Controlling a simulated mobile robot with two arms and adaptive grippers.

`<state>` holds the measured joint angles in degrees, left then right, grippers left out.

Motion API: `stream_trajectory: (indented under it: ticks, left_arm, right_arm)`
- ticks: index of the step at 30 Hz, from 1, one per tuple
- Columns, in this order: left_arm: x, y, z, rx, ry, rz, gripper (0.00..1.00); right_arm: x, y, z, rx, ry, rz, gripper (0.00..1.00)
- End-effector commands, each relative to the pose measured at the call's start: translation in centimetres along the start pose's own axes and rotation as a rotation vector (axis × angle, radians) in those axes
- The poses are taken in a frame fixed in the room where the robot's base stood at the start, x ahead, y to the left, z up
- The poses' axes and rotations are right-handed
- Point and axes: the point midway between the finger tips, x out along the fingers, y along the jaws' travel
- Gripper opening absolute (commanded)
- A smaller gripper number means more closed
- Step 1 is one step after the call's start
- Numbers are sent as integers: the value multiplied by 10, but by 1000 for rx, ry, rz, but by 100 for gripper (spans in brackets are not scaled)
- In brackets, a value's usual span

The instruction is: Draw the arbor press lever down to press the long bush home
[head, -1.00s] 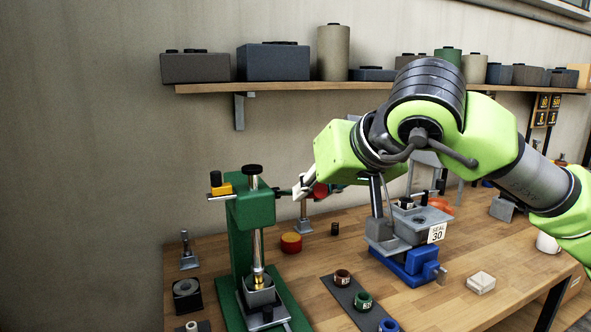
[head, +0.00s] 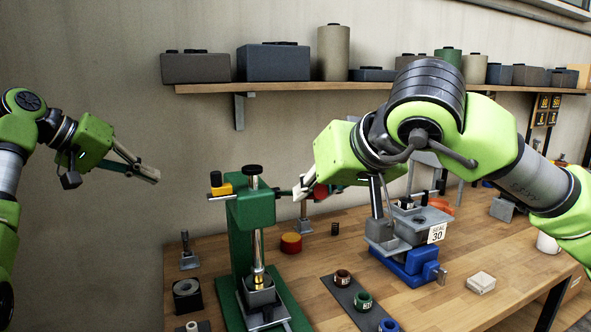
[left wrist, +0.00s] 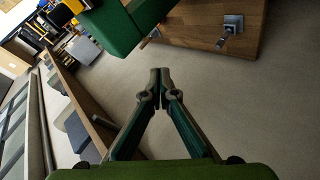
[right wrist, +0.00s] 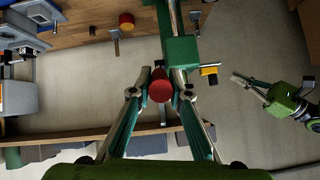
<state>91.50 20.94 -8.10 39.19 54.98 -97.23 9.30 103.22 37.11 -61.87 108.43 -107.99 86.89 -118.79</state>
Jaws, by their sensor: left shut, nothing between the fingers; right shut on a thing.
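The green arbor press (head: 250,210) stands at the left of the bench, with its steel ram (head: 258,248) coming down onto a brass-coloured bush (head: 258,275) in a grey holder at its foot. The lever's red knob (right wrist: 160,86) lies between the fingers of my right gripper (right wrist: 160,78), which is shut on it. In the head view my right gripper (head: 303,188) is at the right of the press head and partly covers the lever. My left gripper (head: 152,174) is shut and empty, in the air left of the press; its fingertips meet in the left wrist view (left wrist: 160,75).
A dark strip (head: 350,303) with several coloured bushes lies right of the press. A blue and grey fixture (head: 408,262) and a white block (head: 481,283) stand further right. A loaded shelf (head: 300,87) runs along the wall above.

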Motion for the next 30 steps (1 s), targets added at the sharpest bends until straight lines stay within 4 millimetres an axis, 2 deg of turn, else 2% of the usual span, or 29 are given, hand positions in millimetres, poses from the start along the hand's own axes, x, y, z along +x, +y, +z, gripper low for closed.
stream_trajectory:
  ticks: [1, 3, 6, 10, 12, 15, 20, 30]
  left_arm:
    - [-18, 43, 4, 45, -24, 81, 0]
    - [-28, 99, 18, 166, -58, 186, 0]
    - [-25, 166, 47, 387, -88, 319, 0]
    - [-22, 226, 84, 613, -108, 456, 0]
    - [-23, 246, 100, 693, -115, 507, 0]
    - [-22, 262, 115, 758, -123, 552, 0]
    - [-12, 273, 124, 783, -128, 571, 0]
    - [47, 303, 146, 781, -129, 569, 0]
  right_arm:
    - [3, 1, 6, -2, -15, 3, 0]
    - [3, 1, 6, -2, -15, 3, 0]
    - [2, 0, 6, -2, -15, 2, 0]
    - [2, 0, 5, -2, -14, 2, 0]
    - [2, 0, 5, -2, -14, 2, 0]
    - [2, 0, 5, -2, -14, 2, 0]
    - [2, 0, 5, -1, -14, 2, 0]
    - [2, 0, 4, -2, -13, 1, 0]
